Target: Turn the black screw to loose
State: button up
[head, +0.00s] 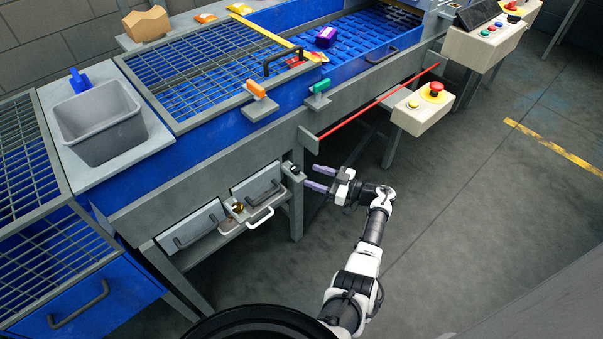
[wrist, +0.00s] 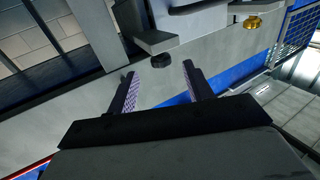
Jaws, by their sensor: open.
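The black screw (wrist: 161,61) shows in the wrist view as a small dark knob beside a grey metal block (wrist: 145,30). My gripper (head: 310,177) is open and empty, pointing left at that bracket from a short way off. In the wrist view the screw appears between the tips of my gripper (wrist: 158,69), a little beyond them. The fingers look apart from it.
A brass knob (head: 237,207) sits between grey panels with handles (head: 260,216), left of the bracket. A red bar (head: 375,103) runs above my gripper. A button box (head: 425,108) stands to the upper right. The floor (head: 450,220) right of my arm is clear.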

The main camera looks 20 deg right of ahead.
jog(key=b+v, duration=0.1)
jog(key=v, duration=0.5)
jog(key=shift+s+d, duration=0.2)
jog(key=shift+s, duration=0.05)
